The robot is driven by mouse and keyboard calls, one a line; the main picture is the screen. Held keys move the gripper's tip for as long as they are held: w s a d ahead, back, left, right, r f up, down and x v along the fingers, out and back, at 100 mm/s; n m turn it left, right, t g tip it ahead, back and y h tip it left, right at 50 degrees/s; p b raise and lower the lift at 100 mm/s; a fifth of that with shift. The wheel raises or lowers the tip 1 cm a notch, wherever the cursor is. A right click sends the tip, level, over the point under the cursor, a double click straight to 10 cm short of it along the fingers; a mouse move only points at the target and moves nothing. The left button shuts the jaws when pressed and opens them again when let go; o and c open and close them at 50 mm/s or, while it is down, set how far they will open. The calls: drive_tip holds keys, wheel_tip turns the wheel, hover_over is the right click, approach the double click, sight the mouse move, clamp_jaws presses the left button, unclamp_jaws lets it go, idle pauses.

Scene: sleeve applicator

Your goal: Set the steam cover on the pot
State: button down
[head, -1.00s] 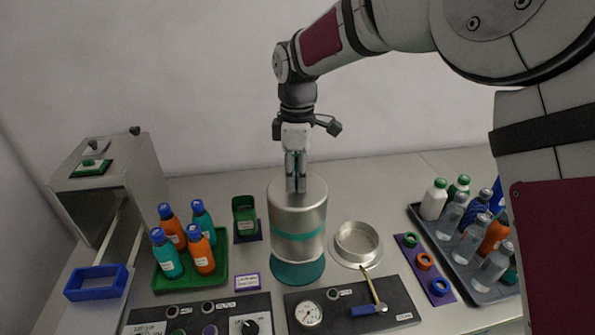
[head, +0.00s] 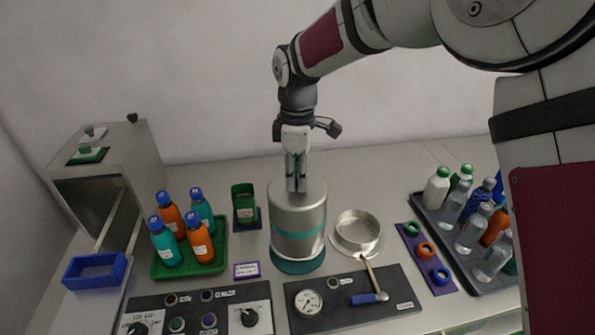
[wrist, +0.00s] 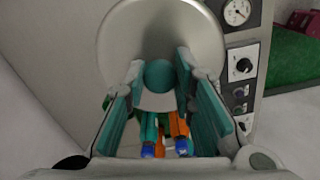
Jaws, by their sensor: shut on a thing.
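The steam cover (head: 298,212) is a tall silver cylinder with a teal band, upright at the middle of the bench. My gripper (head: 297,186) is at its top, shut on its teal knob, which shows between the fingers in the wrist view (wrist: 160,75). The cover's underside is over a teal disc (head: 297,270) on the bench, most of which it hides. I cannot tell whether they touch. A shallow round metal pan with a wide rim (head: 358,230) stands just right of the cover and looks like the pot. It appears open and empty.
A dark panel (head: 352,310) with a gauge and a blue-handled lever is in front. A green tray (head: 222,258) of bottles and a green bin (head: 244,205) stand left. A purple strip (head: 440,285) with rings and a grey bottle tray (head: 432,212) are right.

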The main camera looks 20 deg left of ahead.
sight(297, 190)
drive_tip(key=shift+f+b, duration=0.75)
drive_tip(key=shift+f, duration=1.5)
drive_tip(key=c, duration=0.8)
unclamp_jaws()
drive_tip(key=shift+r+p, duration=0.65)
drive_tip(key=shift+r, duration=2.35)
drive_tip(key=shift+d, duration=0.1)
